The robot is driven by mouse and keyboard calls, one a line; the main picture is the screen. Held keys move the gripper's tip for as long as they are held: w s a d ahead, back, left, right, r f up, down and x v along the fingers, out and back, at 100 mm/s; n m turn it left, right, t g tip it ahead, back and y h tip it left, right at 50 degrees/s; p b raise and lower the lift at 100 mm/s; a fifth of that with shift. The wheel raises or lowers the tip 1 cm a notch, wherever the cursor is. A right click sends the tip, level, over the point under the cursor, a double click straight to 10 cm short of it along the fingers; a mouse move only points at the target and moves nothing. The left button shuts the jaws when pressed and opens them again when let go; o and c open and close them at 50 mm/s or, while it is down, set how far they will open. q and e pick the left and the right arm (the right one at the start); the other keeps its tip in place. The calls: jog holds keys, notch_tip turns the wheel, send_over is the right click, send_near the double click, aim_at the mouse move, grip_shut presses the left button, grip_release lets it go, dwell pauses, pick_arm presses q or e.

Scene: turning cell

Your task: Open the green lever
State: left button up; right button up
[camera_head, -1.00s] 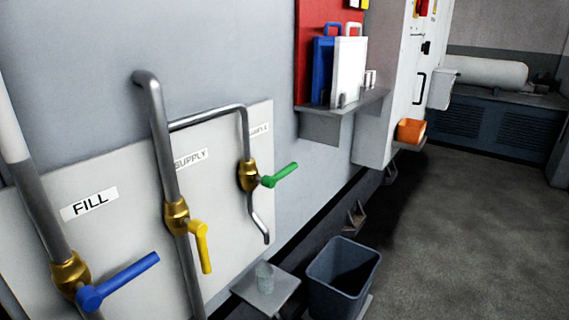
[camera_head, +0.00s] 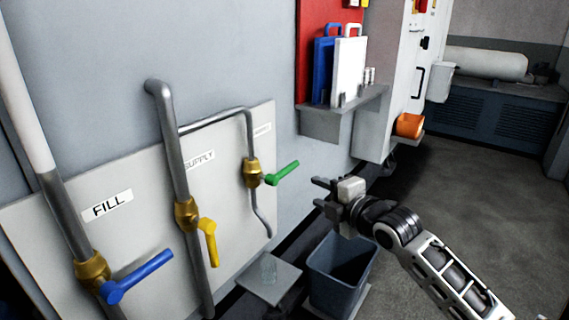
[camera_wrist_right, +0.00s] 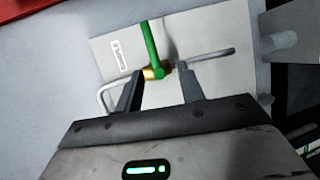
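The green lever (camera_head: 283,172) sticks out to the right and slightly up from a brass valve (camera_head: 253,172) on a thin bent pipe on the wall panel. My right gripper (camera_head: 322,193) is to the right of the lever and a little lower, apart from it. In the right wrist view the green lever (camera_wrist_right: 150,42) and its brass valve (camera_wrist_right: 154,72) lie beyond the fingers. The right gripper (camera_wrist_right: 158,90) is open there, with nothing between its fingertips. My left gripper is not in view.
A yellow lever (camera_head: 209,242) and a blue lever (camera_head: 137,276) sit on neighbouring pipes to the left. A dark bin (camera_head: 328,285) is under my right arm. A grey shelf (camera_head: 340,117) juts out above right.

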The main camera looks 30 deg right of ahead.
aim_at(291, 170)
jog(key=shift+n, duration=0.4)
jog(key=x, duration=0.5)
jog(key=r+x, duration=0.1)
jog(key=x, duration=0.4)
jog(key=d+r+x, duration=0.1)
jog(key=x, duration=0.5)
jog(key=shift+w+p, duration=0.2)
jog(key=shift+p, duration=0.1)
jog(key=shift+c, duration=0.3)
grip_shut()
